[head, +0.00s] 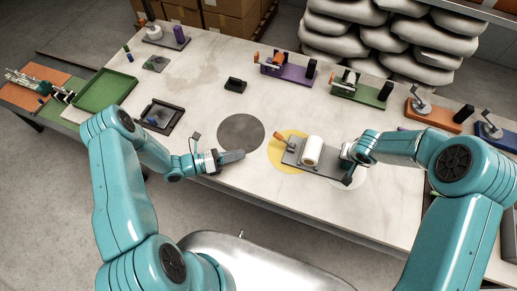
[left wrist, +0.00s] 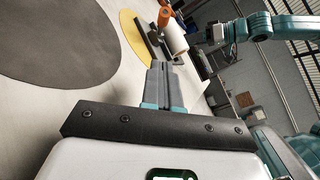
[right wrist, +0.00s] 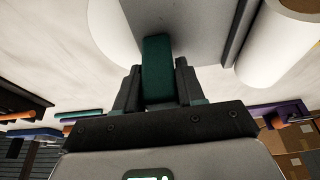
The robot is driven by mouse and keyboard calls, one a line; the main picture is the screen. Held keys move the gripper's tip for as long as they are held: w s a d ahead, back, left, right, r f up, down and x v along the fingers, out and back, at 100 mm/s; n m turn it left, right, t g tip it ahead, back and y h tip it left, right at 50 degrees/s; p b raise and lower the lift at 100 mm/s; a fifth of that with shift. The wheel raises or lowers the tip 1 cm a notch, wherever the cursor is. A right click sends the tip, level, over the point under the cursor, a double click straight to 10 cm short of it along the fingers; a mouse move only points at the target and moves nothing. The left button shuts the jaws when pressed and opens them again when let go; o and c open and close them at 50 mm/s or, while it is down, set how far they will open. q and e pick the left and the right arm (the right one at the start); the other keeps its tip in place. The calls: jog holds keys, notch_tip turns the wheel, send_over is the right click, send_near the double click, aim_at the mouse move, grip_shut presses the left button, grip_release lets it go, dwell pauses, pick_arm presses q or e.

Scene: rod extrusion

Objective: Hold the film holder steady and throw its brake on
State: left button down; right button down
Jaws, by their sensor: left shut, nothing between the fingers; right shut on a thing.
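The film holder (head: 296,157) is a grey plate lying partly over a yellow disc. It carries a white roll (head: 312,150) and an orange lever (head: 279,140) at its left end. My right gripper (head: 348,178) is at its right end. In the right wrist view my right gripper (right wrist: 157,88) is shut on a dark green grip (right wrist: 157,65) at the plate's edge. My left gripper (head: 243,155) is shut and empty, left of the holder and apart from it. The left wrist view shows its fingers (left wrist: 160,75) together, with the orange lever (left wrist: 166,17) and roll (left wrist: 174,40) beyond.
A dark grey disc (head: 241,133) lies left of the holder. A black block (head: 235,85) and a dark tray (head: 160,118) stand farther left. Purple (head: 287,73), green (head: 360,94) and orange (head: 437,116) stands line the far edge. The tabletop between is mostly clear.

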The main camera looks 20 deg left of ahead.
pick_arm(q)
send_near(284, 140)
jog(key=shift+s+d+f, duration=0.2)
jog(key=shift+d+f, duration=0.45)
jog(key=shift+f, duration=0.25)
jog(key=shift+w+d+r, duration=0.1)
jog(key=shift+w+r, duration=0.2)
jog(key=shift+w, duration=0.25)
jog(key=shift+w+d+r, duration=0.1)
jog(key=shift+w+r, duration=0.25)
jog(key=shift+w, duration=0.2)
jog(key=shift+w+d+r, duration=0.15)
jog(key=shift+w+r, duration=0.1)
jog(key=shift+w, duration=0.25)
jog(key=shift+r, duration=0.1)
jog(key=shift+d+r, duration=0.1)
jog(key=shift+r, duration=0.15)
